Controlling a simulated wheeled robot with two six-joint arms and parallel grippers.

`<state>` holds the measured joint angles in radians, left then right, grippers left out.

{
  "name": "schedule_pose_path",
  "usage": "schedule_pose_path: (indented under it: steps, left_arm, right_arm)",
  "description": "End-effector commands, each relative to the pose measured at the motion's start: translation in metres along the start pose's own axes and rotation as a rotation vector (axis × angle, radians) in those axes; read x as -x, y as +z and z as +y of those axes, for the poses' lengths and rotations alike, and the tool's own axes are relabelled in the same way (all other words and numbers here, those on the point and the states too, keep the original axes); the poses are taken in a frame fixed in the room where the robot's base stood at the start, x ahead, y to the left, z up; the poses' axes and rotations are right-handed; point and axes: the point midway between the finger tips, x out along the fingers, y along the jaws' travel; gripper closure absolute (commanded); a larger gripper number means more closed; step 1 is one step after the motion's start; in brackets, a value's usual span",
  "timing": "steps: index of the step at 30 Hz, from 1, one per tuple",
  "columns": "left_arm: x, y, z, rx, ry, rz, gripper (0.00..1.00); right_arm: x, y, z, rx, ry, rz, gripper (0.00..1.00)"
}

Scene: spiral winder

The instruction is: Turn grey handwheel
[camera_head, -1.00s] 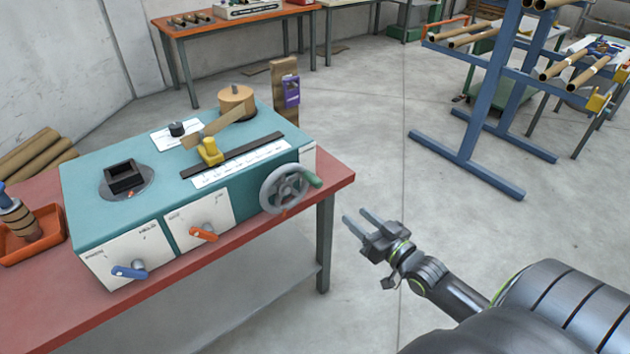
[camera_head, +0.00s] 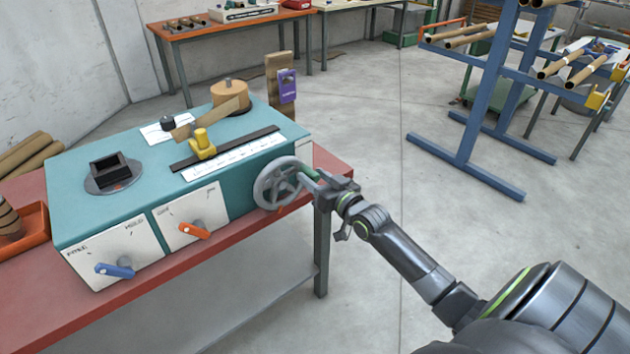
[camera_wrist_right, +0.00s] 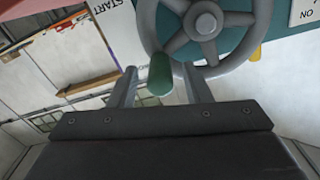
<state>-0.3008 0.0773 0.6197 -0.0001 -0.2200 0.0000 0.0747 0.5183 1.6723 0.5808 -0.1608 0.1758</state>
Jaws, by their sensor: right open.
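The grey handwheel (camera_head: 277,183) is on the right end of the front of the teal machine (camera_head: 130,165). It is a spoked wheel with a green handle (camera_head: 308,171) on its rim. My right gripper (camera_head: 318,178) is at the handle in the head view, its fingers partly hidden. In the right wrist view the handwheel (camera_wrist_right: 205,28) fills the top. The green handle (camera_wrist_right: 160,75) lies between the two open fingers of my right gripper (camera_wrist_right: 160,88), nearer the left finger. I cannot tell whether either finger touches it. My left gripper is not in view.
The machine stands on a red-topped bench (camera_head: 210,245). Its front has a blue lever (camera_head: 115,270) and an orange lever (camera_head: 195,230). A yellow clamp (camera_head: 202,145) is on top. A blue rack (camera_head: 470,130) stands at right, with open floor between.

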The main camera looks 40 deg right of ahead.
Motion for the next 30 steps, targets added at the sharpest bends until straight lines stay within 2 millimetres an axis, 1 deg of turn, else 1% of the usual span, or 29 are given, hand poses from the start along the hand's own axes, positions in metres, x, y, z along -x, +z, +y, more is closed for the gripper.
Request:
schedule_pose_path:
  steps: [8, 9, 19, 30]
  left_arm:
    - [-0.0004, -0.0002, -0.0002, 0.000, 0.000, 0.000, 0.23]
    - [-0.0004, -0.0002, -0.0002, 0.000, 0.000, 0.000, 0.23]
    - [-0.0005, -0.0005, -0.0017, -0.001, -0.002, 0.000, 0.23]
    - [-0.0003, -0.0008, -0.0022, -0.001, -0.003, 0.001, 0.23]
  right_arm:
    - [-0.0018, 0.0000, 0.0000, 0.000, 0.000, 0.000, 0.56]
    - [-0.0018, 0.0000, 0.0000, 0.000, 0.000, 0.000, 0.57]
    - [-0.0016, -0.0001, 0.0000, 0.000, 0.000, 0.000, 1.00]
    - [-0.0015, -0.0014, -0.0008, 0.020, 0.000, 0.001, 1.00]
